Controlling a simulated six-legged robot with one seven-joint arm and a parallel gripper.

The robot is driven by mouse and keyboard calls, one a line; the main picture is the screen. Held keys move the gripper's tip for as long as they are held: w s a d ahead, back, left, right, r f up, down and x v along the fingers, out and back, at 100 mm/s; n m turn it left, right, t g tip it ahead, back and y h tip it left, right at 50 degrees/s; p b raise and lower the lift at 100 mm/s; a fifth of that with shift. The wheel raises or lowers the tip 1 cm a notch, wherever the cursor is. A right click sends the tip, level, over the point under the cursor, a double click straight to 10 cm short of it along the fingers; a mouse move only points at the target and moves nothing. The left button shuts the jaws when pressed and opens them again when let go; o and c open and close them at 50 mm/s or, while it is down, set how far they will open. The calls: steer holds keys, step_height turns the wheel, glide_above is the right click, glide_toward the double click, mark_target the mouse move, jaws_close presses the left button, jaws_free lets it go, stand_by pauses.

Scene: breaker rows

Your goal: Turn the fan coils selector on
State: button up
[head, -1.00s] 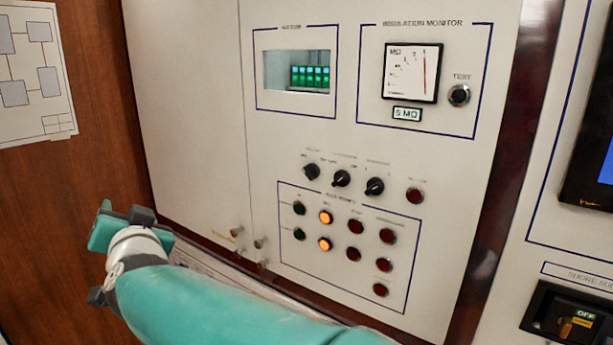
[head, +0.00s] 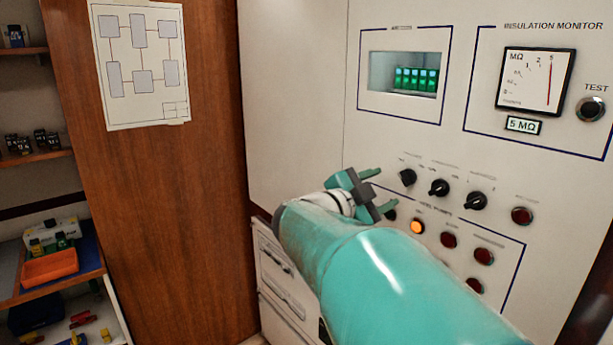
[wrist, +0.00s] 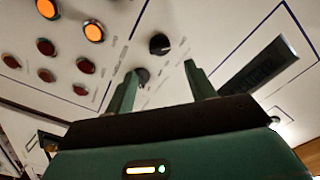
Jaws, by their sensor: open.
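Three black rotary selector knobs sit in a row on the white panel: a left one (head: 408,177), a middle one (head: 439,187) and a right one (head: 475,201). Their labels are too small to read, so I cannot tell which is the fan coils selector. My gripper (head: 374,190) is open and empty, just left of the left knob in the head view. In the wrist view my gripper (wrist: 160,84) shows its two fingers apart. One knob (wrist: 142,76) appears between the fingertips and another knob (wrist: 159,44) above it. Contact is not visible.
Below the knobs are an orange lamp (head: 417,227) and several red lamps (head: 483,256); my arm hides part of that group. Above are a green display (head: 416,78) and an insulation meter (head: 535,80). Wooden panelling (head: 215,230) and shelves stand to the left.

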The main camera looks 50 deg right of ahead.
mark_target(404, 179)
steer(key=d, duration=0.5)
steer(key=s+d, duration=0.1)
steer(key=d, duration=0.1)
steer(key=shift+d, duration=0.15)
steer(key=c, duration=1)
